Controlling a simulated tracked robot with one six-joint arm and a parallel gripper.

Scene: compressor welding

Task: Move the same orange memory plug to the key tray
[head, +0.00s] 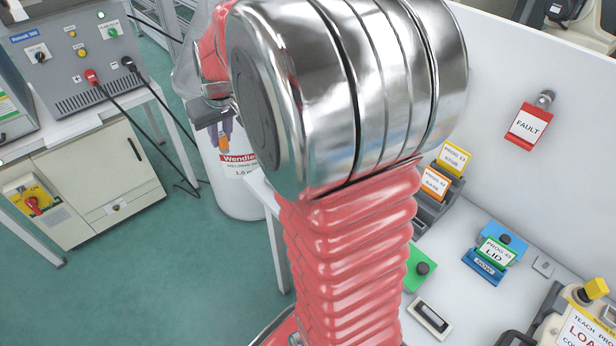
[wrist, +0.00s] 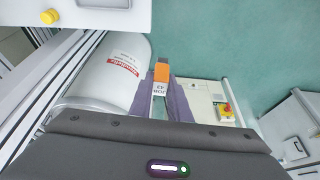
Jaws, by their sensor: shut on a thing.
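My gripper (head: 221,128) hangs out past the white table edge in the head view, left of my arm's silver joint. It is shut on a small orange plug (head: 223,144), which juts from the fingertips. In the wrist view my gripper (wrist: 162,90) has its two purple-grey fingers on either side of the orange plug (wrist: 162,72). A white label with dark print shows on the plug, too small to read surely. The plug is in the air, in front of a white drum. I cannot pick out a key tray in either view.
A rack on the white table holds a yellow card (head: 453,158) and an orange card (head: 435,183). A green LID card (head: 496,252) stands in a blue NOW holder (head: 484,266). The white drum (head: 238,180) and a grey welding console (head: 75,55) stand left.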

